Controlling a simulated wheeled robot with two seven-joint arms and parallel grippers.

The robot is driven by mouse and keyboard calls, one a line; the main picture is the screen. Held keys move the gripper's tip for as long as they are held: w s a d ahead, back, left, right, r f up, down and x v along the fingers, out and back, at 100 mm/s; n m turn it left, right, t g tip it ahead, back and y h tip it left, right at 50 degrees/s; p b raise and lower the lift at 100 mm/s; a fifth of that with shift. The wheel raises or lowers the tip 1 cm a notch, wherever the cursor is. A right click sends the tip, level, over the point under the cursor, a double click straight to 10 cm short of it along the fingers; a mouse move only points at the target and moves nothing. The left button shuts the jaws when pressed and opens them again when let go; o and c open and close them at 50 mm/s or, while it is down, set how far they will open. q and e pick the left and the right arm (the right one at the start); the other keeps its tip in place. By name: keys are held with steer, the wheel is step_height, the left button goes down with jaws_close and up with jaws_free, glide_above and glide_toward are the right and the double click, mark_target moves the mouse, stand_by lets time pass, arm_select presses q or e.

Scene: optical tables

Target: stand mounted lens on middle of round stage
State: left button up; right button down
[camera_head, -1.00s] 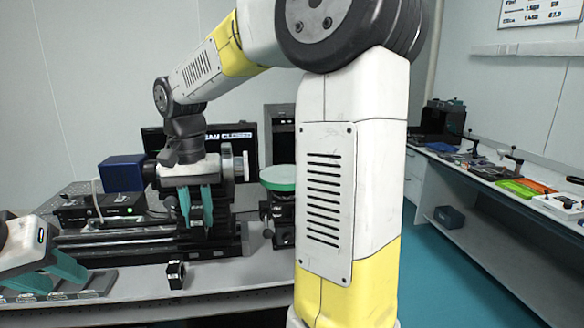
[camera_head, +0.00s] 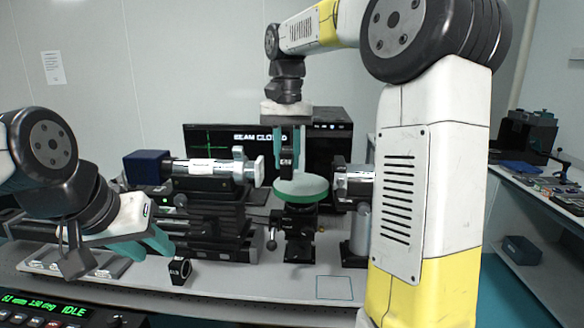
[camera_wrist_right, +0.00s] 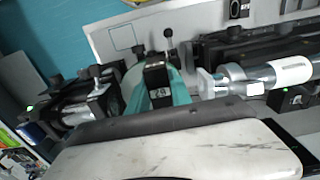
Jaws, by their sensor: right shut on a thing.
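My right gripper (camera_head: 288,150) points down over the round stage (camera_head: 301,191), a disc with a pale top and green rim on a black post. Its teal fingers are shut on a small black mounted lens (camera_head: 287,163), held upright over the disc. I cannot tell whether the lens touches the disc. The right wrist view shows the black mount (camera_wrist_right: 157,84) between the teal fingers (camera_wrist_right: 160,92); the stage is mostly hidden behind it there. My left gripper (camera_head: 150,241) is low at the left over the table; its finger gap is unclear.
Another black mount (camera_head: 180,271) stands on the table in front. A silver tube (camera_head: 205,169) on a rail is left of the stage, and another optical unit (camera_head: 353,185) is close on its right. A monitor (camera_head: 230,140) stands behind. An outlined square (camera_head: 334,288) lies on bare table.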

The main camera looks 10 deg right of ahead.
steer(key=w+d, duration=0.4)
steer(key=shift+f, duration=0.25)
steer(key=shift+w+d, duration=0.3)
steer(key=shift+w, duration=0.15)
steer(key=shift+s+a+f, duration=0.1)
steer(key=shift+f, duration=1.7)
steer(key=shift+f, duration=0.15)
steer(key=c, duration=1.2)
jaws_free()
steer(key=shift+o, duration=0.2)
